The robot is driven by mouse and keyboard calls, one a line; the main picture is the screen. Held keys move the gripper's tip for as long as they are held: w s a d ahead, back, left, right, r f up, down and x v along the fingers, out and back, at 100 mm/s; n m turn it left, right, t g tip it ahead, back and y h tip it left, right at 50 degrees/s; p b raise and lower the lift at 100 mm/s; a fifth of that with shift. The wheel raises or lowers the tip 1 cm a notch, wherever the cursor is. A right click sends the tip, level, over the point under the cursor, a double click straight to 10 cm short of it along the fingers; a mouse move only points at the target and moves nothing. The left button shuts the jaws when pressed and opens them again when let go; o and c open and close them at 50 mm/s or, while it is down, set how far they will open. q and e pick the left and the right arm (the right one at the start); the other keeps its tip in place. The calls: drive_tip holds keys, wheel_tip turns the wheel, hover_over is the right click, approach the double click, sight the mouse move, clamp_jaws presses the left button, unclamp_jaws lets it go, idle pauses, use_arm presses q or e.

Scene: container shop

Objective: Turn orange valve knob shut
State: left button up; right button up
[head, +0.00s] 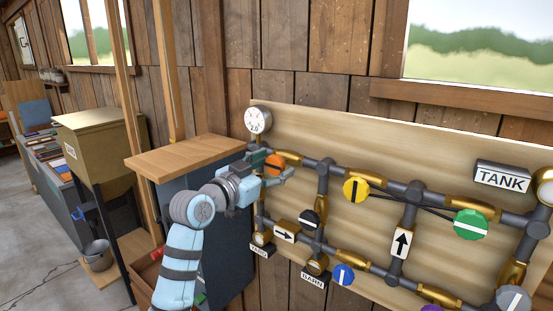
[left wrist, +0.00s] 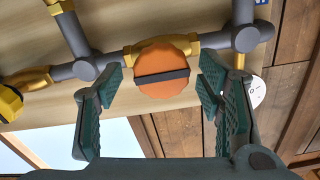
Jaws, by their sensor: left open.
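The orange valve knob (head: 274,165) sits on the upper pipe near the left end of the board. In the left wrist view the orange knob (left wrist: 165,70) is round, with a dark bar across its face that lies roughly along the pipe. My left gripper (head: 280,170) is open at the knob, partly covering it in the head view. In the left wrist view its fingers (left wrist: 160,85) are on either side of the knob with gaps, and I see no contact. My right gripper is not in view.
The board (head: 350,140) also carries a yellow knob (head: 356,189), a black knob (head: 309,219), a green knob (head: 471,223) and a blue knob (head: 343,275). A gauge (head: 257,119) is above the orange knob. A wooden-topped cabinet (head: 190,153) stands left of the board.

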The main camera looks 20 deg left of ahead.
use_arm(q)
drive_tip(key=shift+x, duration=0.8)
drive_tip(key=shift+a, duration=0.1)
drive_tip(key=c, duration=1.2)
